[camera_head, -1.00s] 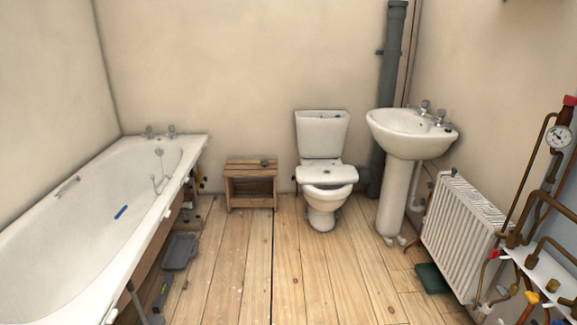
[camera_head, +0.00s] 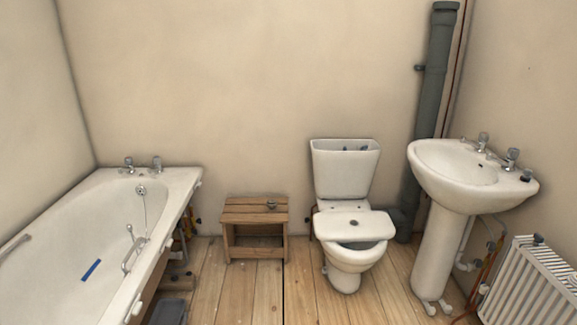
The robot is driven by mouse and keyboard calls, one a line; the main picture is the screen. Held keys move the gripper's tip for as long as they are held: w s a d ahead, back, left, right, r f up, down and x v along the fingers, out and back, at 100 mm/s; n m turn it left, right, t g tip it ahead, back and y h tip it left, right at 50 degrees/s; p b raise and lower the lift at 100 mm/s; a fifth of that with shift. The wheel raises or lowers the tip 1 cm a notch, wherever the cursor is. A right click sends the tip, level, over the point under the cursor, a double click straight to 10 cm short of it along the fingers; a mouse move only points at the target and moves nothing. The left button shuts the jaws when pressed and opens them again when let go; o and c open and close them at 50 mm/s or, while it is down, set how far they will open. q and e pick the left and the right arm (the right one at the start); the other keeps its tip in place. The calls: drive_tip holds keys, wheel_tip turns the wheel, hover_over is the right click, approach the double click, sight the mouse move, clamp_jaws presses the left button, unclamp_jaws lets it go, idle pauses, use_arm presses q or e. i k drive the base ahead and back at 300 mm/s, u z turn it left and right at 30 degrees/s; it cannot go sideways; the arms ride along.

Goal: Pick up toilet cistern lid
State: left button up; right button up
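The toilet (camera_head: 345,262) stands against the back wall, right of centre. Its cistern (camera_head: 343,178) is open at the top, with some blue fittings showing inside. A white slab that looks like the cistern lid (camera_head: 375,225) lies flat across the toilet bowl, in front of the cistern. It has a small round dark and metallic button near its middle. The front of the bowl shows beneath it. Neither of my grippers is in view.
A wooden step stool (camera_head: 255,217) with a small metal item on top stands left of the toilet. A bath (camera_head: 185,179) runs along the left. A pedestal basin (camera_head: 440,255) and white radiator (camera_head: 520,285) are at the right. The floorboards (camera_head: 240,290) before the toilet are clear.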

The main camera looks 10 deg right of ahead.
sight(370, 225)
drive_tip(key=i, duration=3.75)
drive_tip(key=z, duration=2.1)
